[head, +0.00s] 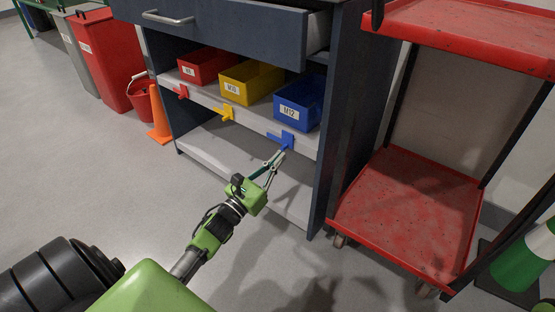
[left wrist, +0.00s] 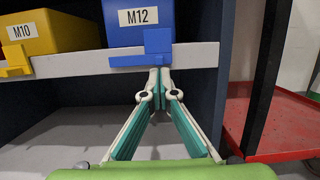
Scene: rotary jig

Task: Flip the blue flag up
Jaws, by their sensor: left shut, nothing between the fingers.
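The blue flag (head: 284,138) is on the front edge of the shelf, below the blue bin marked M12 (head: 298,106). In the left wrist view the flag (left wrist: 157,41) shows as a squarish plate with a bar to its left along the shelf edge. My left gripper (head: 283,151) points up at it from below and in front. Its fingertips (left wrist: 159,73) are together and empty, just under the flag. I cannot tell whether they touch it. My right gripper is not in view.
A yellow flag (head: 225,113) and a red flag (head: 181,91) sit further left along the shelf edge (head: 258,121), below the yellow bin (head: 250,82) and red bin (head: 203,66). An open drawer (head: 225,30) overhangs. A red cart (head: 405,210) stands right of the cabinet.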

